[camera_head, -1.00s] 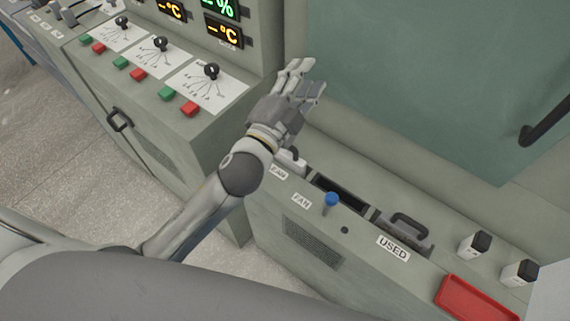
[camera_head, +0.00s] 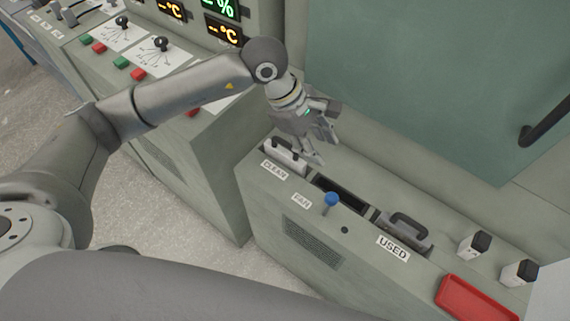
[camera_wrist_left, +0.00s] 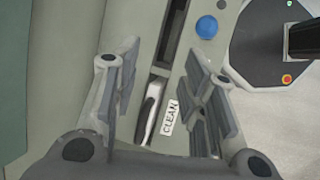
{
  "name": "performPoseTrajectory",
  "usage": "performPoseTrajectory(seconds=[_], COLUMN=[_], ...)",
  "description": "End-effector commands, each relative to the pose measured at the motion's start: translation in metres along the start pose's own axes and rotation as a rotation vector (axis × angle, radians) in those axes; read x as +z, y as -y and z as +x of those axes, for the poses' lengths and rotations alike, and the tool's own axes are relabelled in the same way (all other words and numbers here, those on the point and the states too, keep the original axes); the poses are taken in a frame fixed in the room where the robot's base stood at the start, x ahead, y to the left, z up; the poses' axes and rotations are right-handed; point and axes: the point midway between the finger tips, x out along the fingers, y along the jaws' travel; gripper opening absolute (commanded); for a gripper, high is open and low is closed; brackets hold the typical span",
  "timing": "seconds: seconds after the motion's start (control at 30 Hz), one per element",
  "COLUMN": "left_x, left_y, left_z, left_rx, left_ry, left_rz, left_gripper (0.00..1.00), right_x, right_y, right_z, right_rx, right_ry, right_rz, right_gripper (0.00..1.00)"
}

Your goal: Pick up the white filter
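The white filter (camera_head: 287,158) sits in the slot labelled CLEAN at the left end of the low console; its dark handle is on top. It also shows in the left wrist view (camera_wrist_left: 153,112), low between the fingers, beside the CLEAN label. My left gripper (camera_head: 322,148) is above the console, just to the right of the filter, fingers pointing down. In the left wrist view my left gripper (camera_wrist_left: 162,85) is open and empty, its two fingers wide apart. My right gripper is in neither current view.
A blue-knobbed lever (camera_head: 331,199) stands in front of the dark middle slot (camera_head: 338,190). A grey filter with a dark handle (camera_head: 408,225) is in the USED slot. A red tray (camera_head: 475,300) and two black-topped switches stand to the right. A green wall rises behind.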

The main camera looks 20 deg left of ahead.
Motion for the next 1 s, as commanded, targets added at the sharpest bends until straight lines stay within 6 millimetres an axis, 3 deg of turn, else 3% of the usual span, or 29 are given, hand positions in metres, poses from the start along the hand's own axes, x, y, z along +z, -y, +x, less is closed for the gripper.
performPoseTrajectory(seconds=[0.03, 0.1, 0.23, 0.37, 0.53, 0.83, 1.0], left_x=[-0.026, -0.054, -0.084, -0.096, -0.106, -0.114, -0.124], left_y=[-0.005, -0.007, -0.009, -0.009, -0.007, -0.006, -0.004], left_z=[-0.010, -0.021, -0.037, -0.031, -0.005, 0.020, 0.045], left_rx=[-0.003, -0.015, -0.032, -0.041, -0.042, -0.041, -0.041], left_ry=[-0.110, -0.231, -0.362, -0.397, -0.393, -0.391, -0.391], left_rz=[0.025, 0.047, 0.064, 0.065, 0.064, 0.066, 0.064], left_gripper=[0.39, 0.39, 0.39, 0.39, 0.39, 0.39, 0.39], right_x=[0.000, 0.000, 0.000, 0.000, 0.000, -0.001, -0.002], right_y=[0.000, 0.000, 0.000, 0.000, 0.000, 0.000, 0.000], right_z=[0.000, 0.000, 0.000, -0.002, -0.005, -0.010, -0.017], right_rx=[0.000, 0.000, 0.000, 0.000, 0.000, 0.000, 0.000], right_ry=[0.000, 0.000, 0.000, 0.000, 0.000, 0.000, 0.000], right_rz=[0.000, 0.000, 0.000, 0.000, 0.000, 0.000, 0.000], right_gripper=[0.41, 0.41, 0.41, 0.41, 0.41, 0.41, 0.41])
